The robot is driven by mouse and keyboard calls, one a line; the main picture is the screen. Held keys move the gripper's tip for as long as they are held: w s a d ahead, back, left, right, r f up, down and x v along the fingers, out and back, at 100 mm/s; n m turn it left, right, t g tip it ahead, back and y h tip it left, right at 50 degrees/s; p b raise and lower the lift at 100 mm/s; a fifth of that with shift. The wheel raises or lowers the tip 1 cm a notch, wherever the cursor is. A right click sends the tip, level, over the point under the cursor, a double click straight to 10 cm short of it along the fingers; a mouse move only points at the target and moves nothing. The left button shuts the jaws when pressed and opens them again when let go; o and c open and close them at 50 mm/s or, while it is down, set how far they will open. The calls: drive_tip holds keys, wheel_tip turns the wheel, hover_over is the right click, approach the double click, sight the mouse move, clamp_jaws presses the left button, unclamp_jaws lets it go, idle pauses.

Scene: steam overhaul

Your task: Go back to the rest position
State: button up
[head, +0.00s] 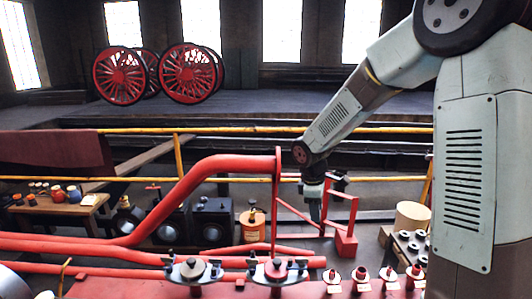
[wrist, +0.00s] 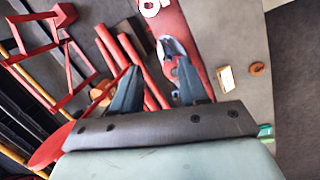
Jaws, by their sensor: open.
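My gripper (head: 316,215) hangs pointing down in the middle of the head view, at the end of my bent arm. It is in front of a red pipe frame and close to an upright red flange (head: 277,190). In the wrist view my gripper (wrist: 160,68) shows two dark fingers spread apart. Nothing is between them. Red pipes (wrist: 140,65) lie beyond the fingers. Whether the fingers touch the red frame (head: 353,215) cannot be told from the head view.
A red bench (head: 130,290) with several valve fittings runs along the front. Yellow rails (head: 230,130) cross behind the pipes. A wooden table (head: 60,205) with small pots stands left. Red spoked wheels (head: 120,75) stand far back. An orange can (head: 252,222) sits near the flange.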

drive_tip(key=s+d+r+m+t, duration=0.1)
drive_tip(key=s+d+r+m, duration=0.25)
drive_tip(key=s+r, duration=0.3)
drive_tip(key=s+d+r+m+t, duration=0.1)
drive_tip(key=s+d+r+m, duration=0.1)
drive_tip(key=s+r+m, duration=0.4)
drive_tip(key=s+d+r+m+t+y, duration=0.1)
drive_tip(key=s+r+m, duration=0.1)
drive_tip(key=s, duration=0.5)
drive_tip(key=s+d+r+m+t, duration=0.1)
drive_tip(key=s+r+m, duration=0.2)
drive_tip(key=s, duration=0.4)
drive_tip(key=shift+s+d+r+y, duration=0.25)
drive_tip(key=shift+r+y, duration=0.15)
drive_tip(key=shift+r, duration=0.2)
